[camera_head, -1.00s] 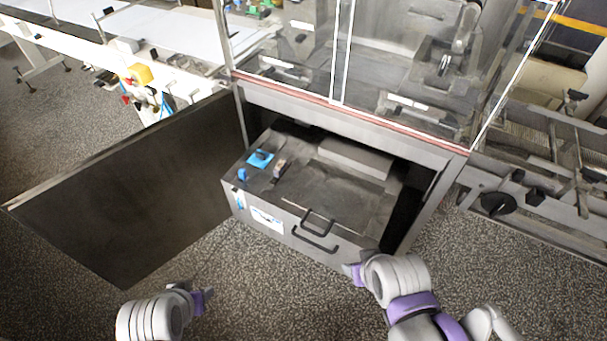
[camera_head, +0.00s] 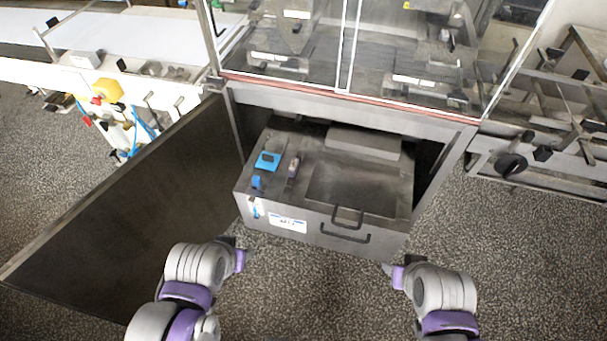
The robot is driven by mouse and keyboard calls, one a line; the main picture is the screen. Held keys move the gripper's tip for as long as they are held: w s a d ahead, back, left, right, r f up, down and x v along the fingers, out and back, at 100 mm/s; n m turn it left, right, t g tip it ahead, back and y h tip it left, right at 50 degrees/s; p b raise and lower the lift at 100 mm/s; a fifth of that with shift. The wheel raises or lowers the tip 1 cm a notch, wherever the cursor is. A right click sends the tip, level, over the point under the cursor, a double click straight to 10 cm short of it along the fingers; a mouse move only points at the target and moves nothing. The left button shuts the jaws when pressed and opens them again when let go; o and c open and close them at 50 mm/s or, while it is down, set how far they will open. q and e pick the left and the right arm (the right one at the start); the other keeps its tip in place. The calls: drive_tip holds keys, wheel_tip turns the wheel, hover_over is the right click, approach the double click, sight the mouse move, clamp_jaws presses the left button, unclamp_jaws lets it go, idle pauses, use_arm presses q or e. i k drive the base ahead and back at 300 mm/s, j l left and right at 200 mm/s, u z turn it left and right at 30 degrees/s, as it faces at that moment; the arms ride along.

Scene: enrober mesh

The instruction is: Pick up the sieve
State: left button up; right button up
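I cannot make out a sieve for certain. A grey metal tank (camera_head: 255,188) stands in the open bay under the machine. Its top has a flat lid panel (camera_head: 358,188) with a black handle (camera_head: 347,217); a second black handle (camera_head: 345,234) is on the front face. The inside of the tank is hidden. My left gripper (camera_head: 236,243) is in front of the tank's left part, apart from the handles. My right gripper (camera_head: 388,268) is in front of its right end, also apart from the handles. Both fingers are too small to read, and I see nothing held.
A large dark door (camera_head: 130,200) stands swung open on the left. The machine frame (camera_head: 350,106) with clear panels is above the tank. A black knob (camera_head: 510,166) sticks out on the right. Blue fittings (camera_head: 267,160) sit on the tank top. The speckled floor in front is clear.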

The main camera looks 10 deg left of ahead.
sight(293, 169)
drive_tip(key=j+z, duration=0.3)
drive_tip(key=j, duration=0.2)
drive_tip(key=j+z, duration=0.3)
drive_tip(key=j, duration=0.25)
drive_tip(key=k+j+z, duration=0.1)
drive_tip(key=j, duration=0.25)
drive_tip(key=k+j+z, duration=0.1)
drive_tip(key=k+j, duration=0.25)
drive_tip(key=k, duration=0.35)
